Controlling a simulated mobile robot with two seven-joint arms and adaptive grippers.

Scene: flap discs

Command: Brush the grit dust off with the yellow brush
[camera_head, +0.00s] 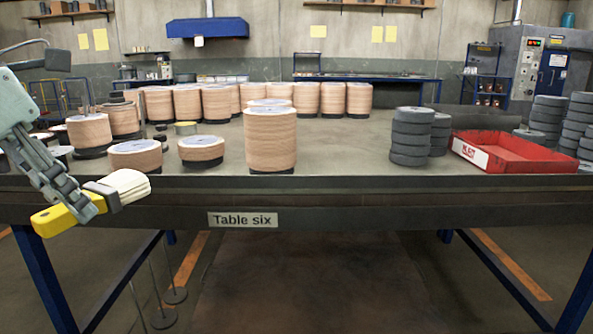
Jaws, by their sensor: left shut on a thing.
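My left gripper (79,207) comes in from the left and is shut on the yellow brush (54,220). The brush has a yellow handle, a dark ferrule and pale bristles (127,186) that point right and slightly up. It is in front of the near edge of the table (345,160), at the left. My right gripper is not in view. I cannot make out any grit dust on the tabletop from here.
Stacks of tan discs (270,140) stand along the left and middle. Dark disc stacks (411,136) stand right of centre, near a red tray (520,154). The tabletop between the tan and dark stacks is clear. A "Table six" label (243,220) is on the front edge.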

